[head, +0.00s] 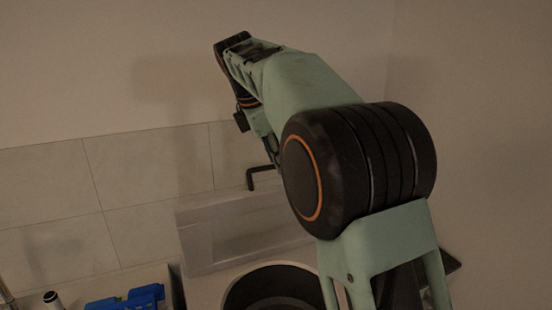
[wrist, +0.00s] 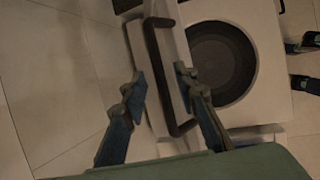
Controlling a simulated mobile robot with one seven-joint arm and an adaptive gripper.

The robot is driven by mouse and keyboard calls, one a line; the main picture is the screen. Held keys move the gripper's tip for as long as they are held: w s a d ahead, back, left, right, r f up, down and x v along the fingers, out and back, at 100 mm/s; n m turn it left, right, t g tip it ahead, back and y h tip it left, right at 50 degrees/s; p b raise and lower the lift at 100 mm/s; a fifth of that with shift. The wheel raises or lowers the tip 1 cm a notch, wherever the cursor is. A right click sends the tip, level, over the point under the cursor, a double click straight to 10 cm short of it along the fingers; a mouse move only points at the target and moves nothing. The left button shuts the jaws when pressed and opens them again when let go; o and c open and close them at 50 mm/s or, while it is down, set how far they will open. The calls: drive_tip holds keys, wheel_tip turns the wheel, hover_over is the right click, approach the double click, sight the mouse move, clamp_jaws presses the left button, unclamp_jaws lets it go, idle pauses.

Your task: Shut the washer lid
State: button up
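The washer lid (head: 235,230) is a pale, partly see-through panel standing raised at the back of the washer (head: 210,290), near the tiled wall. A dark bent handle (head: 262,178) shows at its top edge. The round dark drum opening (head: 282,290) is uncovered in front. In the wrist view the lid (wrist: 172,60) appears as a narrow pale strip, with the handle (wrist: 160,75) along it and the drum (wrist: 222,62) to the right. My gripper (wrist: 160,80) is open, its fingers on either side of the handle and lid edge in the picture. I cannot tell whether they touch.
A blue object (head: 128,298) and a small dark-topped item (head: 52,298) stand left of the washer. The tiled wall (head: 140,180) is close behind the lid. Dark items (wrist: 304,62) show at the wrist view's right edge.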

drive_tip(key=shift+c, duration=0.3)
clamp_jaws()
